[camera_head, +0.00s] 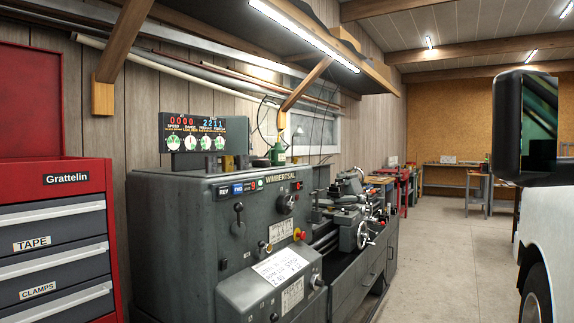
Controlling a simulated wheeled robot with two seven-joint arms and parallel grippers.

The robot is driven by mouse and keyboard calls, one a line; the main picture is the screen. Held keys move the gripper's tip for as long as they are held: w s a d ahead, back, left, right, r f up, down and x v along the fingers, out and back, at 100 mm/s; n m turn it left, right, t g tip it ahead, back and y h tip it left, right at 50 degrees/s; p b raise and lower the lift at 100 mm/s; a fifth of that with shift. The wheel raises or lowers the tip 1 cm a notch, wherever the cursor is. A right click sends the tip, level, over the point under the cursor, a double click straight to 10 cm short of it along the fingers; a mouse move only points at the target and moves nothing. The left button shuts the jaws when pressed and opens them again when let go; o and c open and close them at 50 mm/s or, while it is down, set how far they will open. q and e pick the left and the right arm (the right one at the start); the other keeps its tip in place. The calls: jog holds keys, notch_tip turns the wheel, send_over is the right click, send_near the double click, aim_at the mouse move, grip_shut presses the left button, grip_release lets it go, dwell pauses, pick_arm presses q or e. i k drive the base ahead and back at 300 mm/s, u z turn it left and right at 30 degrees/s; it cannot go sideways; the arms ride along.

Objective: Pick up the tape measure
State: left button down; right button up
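I see no tape measure in the head view. A red tool chest (82,180) labelled Grattelin stands at the left edge. Its drawer labelled TAPE (53,233) is shut, and the drawer labelled CLAMPS (57,282) below it is shut too. What is inside the drawers is hidden. Neither of my grippers shows in the view.
A large grey lathe (165,240) stands right of the chest, with a small green bottle (278,153) on top. Workbenches (455,170) are at the back. A white vehicle (545,225) with a dark mirror is at the right. The concrete floor (440,260) between is clear.

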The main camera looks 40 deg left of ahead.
aim_at(262, 163)
jog(key=u, duration=0.7)
jog(key=i, duration=1.1)
jog(key=u, duration=1.35)
jog(key=i, duration=0.25)
jog(key=u, duration=0.35)
